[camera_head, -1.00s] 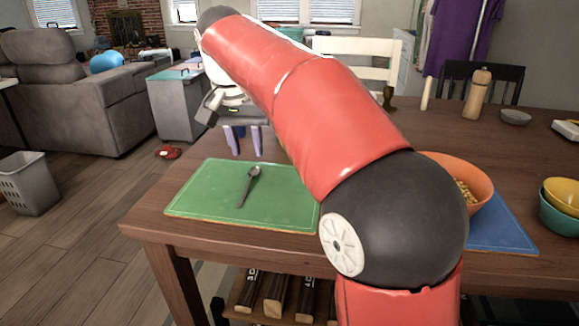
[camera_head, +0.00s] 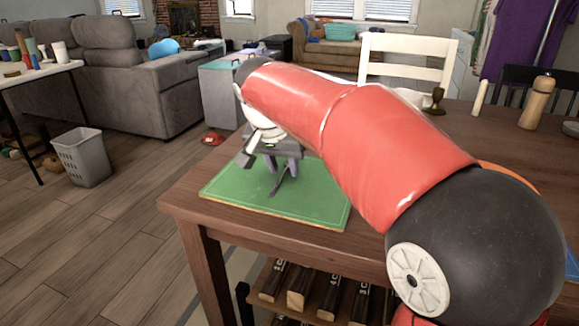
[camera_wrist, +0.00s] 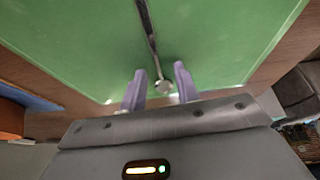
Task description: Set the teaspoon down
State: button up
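The teaspoon (camera_head: 280,185) is dark grey metal and appears to lie on the green placemat (camera_head: 235,193) near the table's corner. In the wrist view the teaspoon (camera_wrist: 152,42) runs away from me, with its rounded end near my gripper. My gripper (camera_head: 281,168) points down over the placemat. In the wrist view my gripper (camera_wrist: 160,69) has its two purple fingers apart, with the teaspoon's rounded end between them. Gaps show on both sides, so the fingers are not closed on it. The gripper partly hides the teaspoon in the head view.
The wooden table (camera_head: 185,205) has its edge close to the placemat. My arm covers much of the table's middle. A wooden bottle (camera_head: 536,104), a candle (camera_head: 480,98) and a dark goblet (camera_head: 435,101) stand at the back. A white chair (camera_head: 405,58) is behind.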

grip_shut()
jog(key=shift+r, duration=0.2)
